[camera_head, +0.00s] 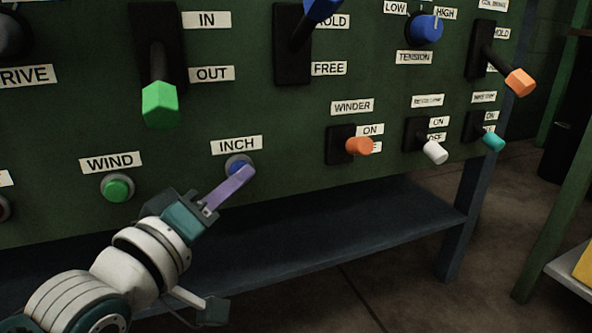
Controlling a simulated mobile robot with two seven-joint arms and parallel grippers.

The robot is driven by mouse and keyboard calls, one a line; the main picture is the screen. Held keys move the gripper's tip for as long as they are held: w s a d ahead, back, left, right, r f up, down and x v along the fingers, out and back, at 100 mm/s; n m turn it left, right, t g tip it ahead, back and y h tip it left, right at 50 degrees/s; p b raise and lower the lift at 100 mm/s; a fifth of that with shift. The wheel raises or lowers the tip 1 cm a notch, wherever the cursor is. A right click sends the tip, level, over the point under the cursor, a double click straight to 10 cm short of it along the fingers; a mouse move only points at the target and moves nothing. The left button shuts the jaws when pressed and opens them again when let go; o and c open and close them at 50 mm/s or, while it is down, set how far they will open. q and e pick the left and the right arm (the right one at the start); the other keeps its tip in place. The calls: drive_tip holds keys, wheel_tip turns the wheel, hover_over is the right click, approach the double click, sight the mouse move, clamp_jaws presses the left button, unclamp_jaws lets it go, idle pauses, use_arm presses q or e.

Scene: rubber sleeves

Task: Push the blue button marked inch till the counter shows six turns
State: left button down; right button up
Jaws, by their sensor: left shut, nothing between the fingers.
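The blue inch button (236,161) sits in a round grey ring on the green panel, under the white INCH label (236,146). My left gripper (246,172) comes in from the lower left. Its purple fingers are shut, with nothing between them. Their tips overlap the right part of the button in the picture; I cannot tell whether they touch it or how far the button is pressed. No turn counter shows in this view. My right gripper is not in view.
The green WIND button (117,188) is to the left. The orange WINDER switch (358,146) and a white switch (434,152) are to the right. A dark shelf (330,225) runs below the panel.

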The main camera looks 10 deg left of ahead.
use_arm(q)
drive_tip(key=shift+s, duration=0.1)
drive_tip(key=shift+s+d+p, duration=0.4)
drive_tip(key=shift+s+p, duration=0.15)
drive_tip(key=s+d+p, duration=0.1)
drive_tip(key=s, duration=0.1)
drive_tip(key=s+d+p, duration=0.1)
drive_tip(key=s, duration=0.1)
drive_tip(key=shift+d+p, duration=0.3)
drive_tip(key=shift+d, duration=0.1)
drive_tip(key=shift+r, duration=0.1)
